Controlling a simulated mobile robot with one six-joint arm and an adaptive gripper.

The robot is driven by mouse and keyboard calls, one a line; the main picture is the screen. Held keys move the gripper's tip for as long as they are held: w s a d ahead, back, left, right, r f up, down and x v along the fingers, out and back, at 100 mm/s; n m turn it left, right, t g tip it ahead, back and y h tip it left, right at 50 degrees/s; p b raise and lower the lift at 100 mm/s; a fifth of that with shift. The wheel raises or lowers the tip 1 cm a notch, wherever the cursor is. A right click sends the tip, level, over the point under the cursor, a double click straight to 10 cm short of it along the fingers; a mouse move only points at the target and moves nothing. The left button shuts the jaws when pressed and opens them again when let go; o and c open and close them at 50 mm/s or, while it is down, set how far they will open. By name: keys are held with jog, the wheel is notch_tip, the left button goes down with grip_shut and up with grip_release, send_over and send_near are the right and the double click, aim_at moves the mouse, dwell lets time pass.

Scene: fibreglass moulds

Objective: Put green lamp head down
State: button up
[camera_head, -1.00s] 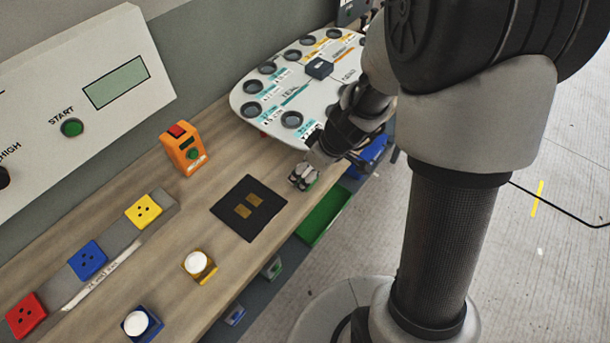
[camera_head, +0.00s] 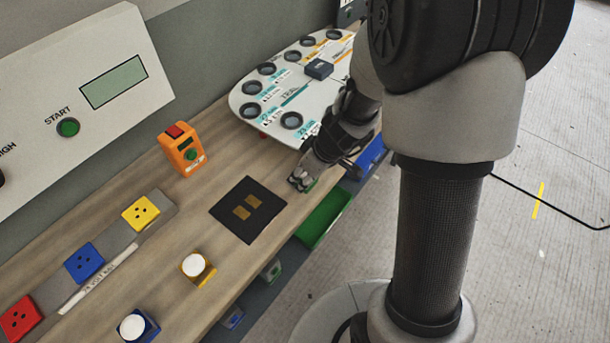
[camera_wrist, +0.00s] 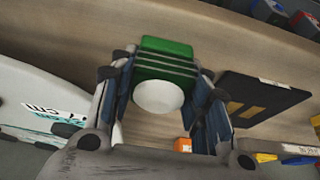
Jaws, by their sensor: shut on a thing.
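The green lamp head (camera_wrist: 165,60) is in my gripper in the wrist view. It has a ribbed green body and a round white lens (camera_wrist: 158,97) that faces the wrist camera. My gripper (camera_head: 302,184) is shut on it, one finger on each side. In the head view my gripper is over the bench's front edge, right of the black mat, and only a sliver of green (camera_head: 311,187) shows. I cannot tell whether the lamp head touches the bench.
The black mat (camera_head: 225,210) with two tan patches lies left of my gripper. A white board with round holes (camera_head: 258,102) stands behind. An orange device (camera_head: 182,150), a yellow lamp head (camera_head: 198,268) and a blue one (camera_head: 138,326) are on the bench (camera_head: 150,240). A green bin (camera_head: 322,218) sits below.

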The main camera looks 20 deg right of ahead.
jog(key=c, duration=0.4)
jog(key=shift+r, duration=0.1)
